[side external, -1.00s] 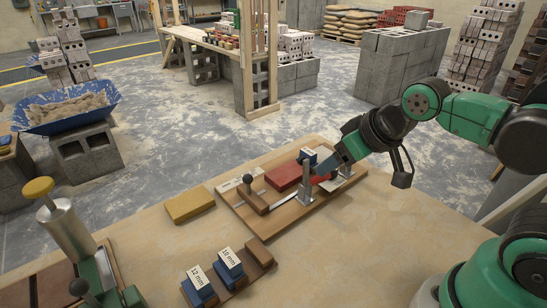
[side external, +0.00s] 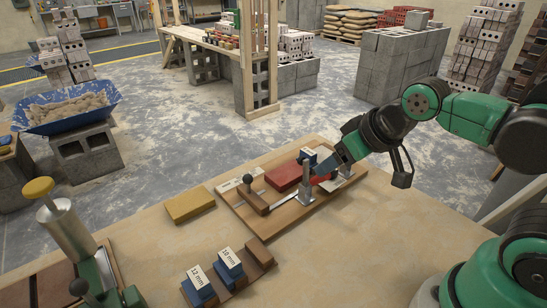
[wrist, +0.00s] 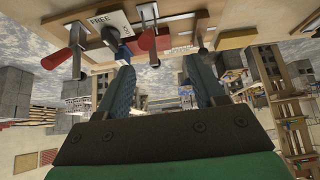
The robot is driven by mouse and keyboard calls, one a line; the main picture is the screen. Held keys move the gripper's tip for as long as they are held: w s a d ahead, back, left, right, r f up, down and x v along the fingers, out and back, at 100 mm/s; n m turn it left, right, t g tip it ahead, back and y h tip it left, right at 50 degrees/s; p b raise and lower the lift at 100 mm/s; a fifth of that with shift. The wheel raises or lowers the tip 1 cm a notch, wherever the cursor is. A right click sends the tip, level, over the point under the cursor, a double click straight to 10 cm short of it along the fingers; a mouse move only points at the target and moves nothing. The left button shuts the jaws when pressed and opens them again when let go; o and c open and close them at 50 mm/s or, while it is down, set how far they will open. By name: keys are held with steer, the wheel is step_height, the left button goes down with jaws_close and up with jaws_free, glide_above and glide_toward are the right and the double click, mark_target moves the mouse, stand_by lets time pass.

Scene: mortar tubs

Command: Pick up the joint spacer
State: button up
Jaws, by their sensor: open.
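Blue joint spacers with white labels stand in two places. One spacer (side external: 309,154), its label too small to read, is at the red brick (side external: 284,177) on the wooden fixture board (side external: 240,226). Two more, marked 12 mm (side external: 199,287) and 10 mm (side external: 230,266), stand in a wooden rack at the front. My gripper (side external: 328,170) is low over the right part of the fixture, just right of the spacer there. In the wrist view my two dark fingers (wrist: 163,86) are apart with nothing visibly held. A blue piece (wrist: 112,40) shows beyond the left finger, beside a FREE label.
A yellow sponge-like block (side external: 190,204) lies left of the board. A metal cylinder tool (side external: 68,235) stands front left.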

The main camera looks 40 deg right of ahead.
steer(key=g, duration=0.7)
glide_above(309, 151)
step_height(309, 151, down, 4)
steer(key=shift+a+f, duration=0.15)
steer(key=shift+f, duration=3.1)
steer(key=shift+c, duration=0.2)
jaws_close()
